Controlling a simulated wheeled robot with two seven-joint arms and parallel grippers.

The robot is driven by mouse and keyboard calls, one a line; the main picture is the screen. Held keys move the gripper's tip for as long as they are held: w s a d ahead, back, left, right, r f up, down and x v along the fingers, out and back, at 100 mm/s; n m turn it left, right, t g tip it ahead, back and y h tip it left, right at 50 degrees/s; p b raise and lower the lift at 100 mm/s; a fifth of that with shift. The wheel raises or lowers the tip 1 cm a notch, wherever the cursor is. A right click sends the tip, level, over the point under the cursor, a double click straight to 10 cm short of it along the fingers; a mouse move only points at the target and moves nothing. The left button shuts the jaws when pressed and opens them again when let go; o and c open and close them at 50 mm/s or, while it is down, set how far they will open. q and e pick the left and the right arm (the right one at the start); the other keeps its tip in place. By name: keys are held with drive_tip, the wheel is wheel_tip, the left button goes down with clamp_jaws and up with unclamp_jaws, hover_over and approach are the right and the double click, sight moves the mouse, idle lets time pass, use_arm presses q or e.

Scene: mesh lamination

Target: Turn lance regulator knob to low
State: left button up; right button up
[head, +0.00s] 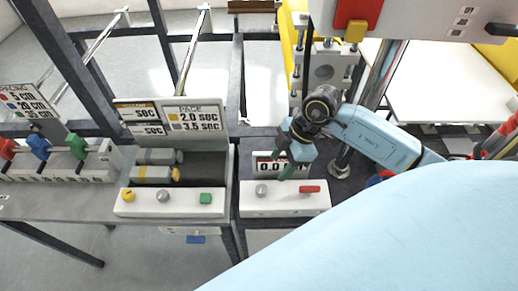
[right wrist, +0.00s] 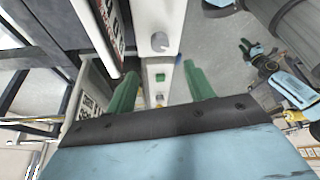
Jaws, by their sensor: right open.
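A grey knob (head: 261,190) sits on the white control box (head: 284,211) below a small display (head: 266,167) reading about 0.0. I cannot read a low mark by it. The knob also shows in the right wrist view (right wrist: 159,42), beyond and between my green fingertips. My right gripper (head: 286,171) is open and empty, above and behind the box, apart from the knob. Its two fingers show spread in the right wrist view (right wrist: 160,82). My left gripper (right wrist: 251,48) shows small at the right of that view, too small to judge its jaws.
A red handle (head: 310,189) lies right of the knob. Left of it, another box holds a yellow knob (head: 128,195), a second grey knob (head: 163,196) and a green button (head: 205,198). An upright PACE sign (head: 200,117) stands behind. Coloured levers (head: 40,146) are far left.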

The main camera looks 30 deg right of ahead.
sight(262, 189)
drive_tip(key=x, duration=1.1)
drive_tip(key=shift+a+r, duration=0.1)
drive_tip(key=shift+f, duration=0.25)
drive_tip(key=shift+w+a+f, duration=0.1)
drive_tip(key=c, duration=1)
use_arm(q)
drive_tip(key=shift+g, duration=0.4)
drive_tip(key=s, duration=0.4)
drive_tip(key=shift+s+a+f, duration=0.1)
drive_tip(key=shift+s, duration=0.05)
